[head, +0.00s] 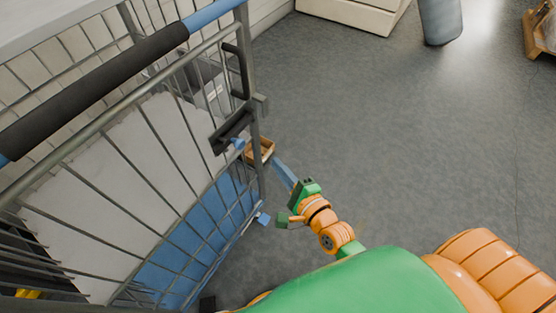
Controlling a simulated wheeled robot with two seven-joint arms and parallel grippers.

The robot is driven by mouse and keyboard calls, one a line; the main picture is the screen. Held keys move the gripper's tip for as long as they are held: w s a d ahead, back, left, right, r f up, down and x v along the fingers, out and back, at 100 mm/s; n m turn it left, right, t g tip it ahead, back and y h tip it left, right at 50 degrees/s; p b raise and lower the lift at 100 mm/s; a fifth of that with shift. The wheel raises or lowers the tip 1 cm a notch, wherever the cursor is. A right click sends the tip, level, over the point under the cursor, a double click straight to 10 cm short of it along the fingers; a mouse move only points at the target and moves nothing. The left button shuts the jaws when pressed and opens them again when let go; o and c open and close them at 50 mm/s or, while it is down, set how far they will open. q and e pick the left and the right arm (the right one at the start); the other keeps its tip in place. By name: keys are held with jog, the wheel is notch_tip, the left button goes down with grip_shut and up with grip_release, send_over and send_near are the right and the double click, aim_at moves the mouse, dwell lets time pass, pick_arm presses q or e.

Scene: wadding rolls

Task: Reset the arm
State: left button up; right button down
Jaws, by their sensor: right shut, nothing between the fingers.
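My right gripper (294,203), with green parts on an orange wrist, is low in the middle of the head view. It is shut and empty, just right of the shopping cart's lower corner. The cart (150,93) is a grey wire frame with a dark grip on a blue handle bar. A large white piece (95,210) and a blue panel (190,250) show through its wires. My left gripper is not in view.
A small wooden box-like piece (262,149) and a blue-grey bar (284,173) are close beyond my right gripper. A grey-blue cylinder (440,20), a pale low unit (350,12) and a wooden stand (538,35) are farther off. The grey floor (400,140) between is clear.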

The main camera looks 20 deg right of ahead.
jog(key=s+d+f+n+g+h, duration=0.1)
jog(key=s+f+n+g, duration=0.5)
jog(key=f, duration=0.6)
jog(key=s+d+f+n+g+h, duration=0.1)
jog(key=s+d+f+n+g, duration=0.15)
jog(key=s+f+n, duration=0.8)
jog(key=s+d+f+n+g, duration=0.1)
jog(key=s+f+n+g, duration=0.2)
jog(key=s, duration=0.4)
jog(key=s+d+f+n+g+h, duration=0.1)
jog(key=s+f+n+g, duration=0.2)
jog(key=s+f, duration=0.3)
jog(key=shift+s+d+f+n+p, duration=0.25)
jog(key=shift+s+n+p, duration=0.2)
jog(key=shift+s, duration=0.45)
jog(key=shift+g, duration=0.25)
